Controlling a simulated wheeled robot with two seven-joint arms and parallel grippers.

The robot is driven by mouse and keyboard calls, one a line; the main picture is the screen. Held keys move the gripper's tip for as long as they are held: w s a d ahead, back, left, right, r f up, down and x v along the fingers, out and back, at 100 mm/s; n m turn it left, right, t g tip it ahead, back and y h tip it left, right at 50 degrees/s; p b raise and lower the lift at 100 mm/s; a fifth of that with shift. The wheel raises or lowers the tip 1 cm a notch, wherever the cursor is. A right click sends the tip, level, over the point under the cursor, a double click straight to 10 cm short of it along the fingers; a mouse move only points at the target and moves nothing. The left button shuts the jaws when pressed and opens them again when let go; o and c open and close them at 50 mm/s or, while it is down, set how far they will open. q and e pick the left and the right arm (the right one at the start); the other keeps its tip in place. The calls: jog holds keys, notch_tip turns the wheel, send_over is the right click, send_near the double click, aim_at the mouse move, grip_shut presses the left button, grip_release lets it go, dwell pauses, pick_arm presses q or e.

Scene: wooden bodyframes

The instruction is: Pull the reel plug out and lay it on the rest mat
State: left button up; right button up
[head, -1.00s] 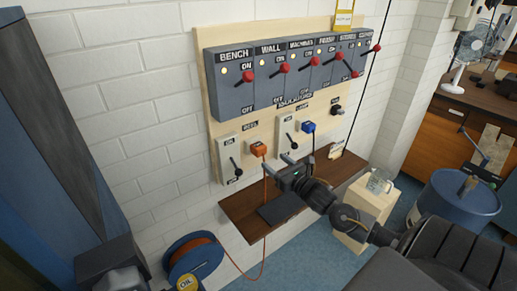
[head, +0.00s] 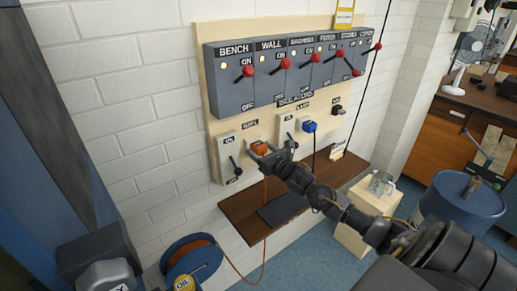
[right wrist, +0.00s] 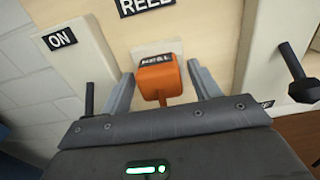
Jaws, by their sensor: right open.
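The orange reel plug (head: 260,147) sits in its socket on the wall board under the REEL label. It also shows in the right wrist view (right wrist: 158,80), with its cord running down from it. My right gripper (head: 262,155) is open at the plug, one finger on each side of it, with visible gaps in the right wrist view (right wrist: 162,92). The dark rest mat (head: 281,209) lies bare on the brown wooden shelf (head: 240,211) below the board. My left gripper is not clearly in view.
A lever switch (head: 230,160) is left of the plug and another (head: 287,131) is right of it. A blue plug (head: 309,127) sits further right. The cord hangs to the blue reel (head: 193,262) below.

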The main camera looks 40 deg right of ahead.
aim_at(263, 151)
jog(key=c, duration=1.1)
jog(key=shift+o, duration=0.2)
jog(key=shift+s, duration=0.75)
jog(key=shift+s+p, duration=0.35)
jog(key=shift+s, duration=0.8)
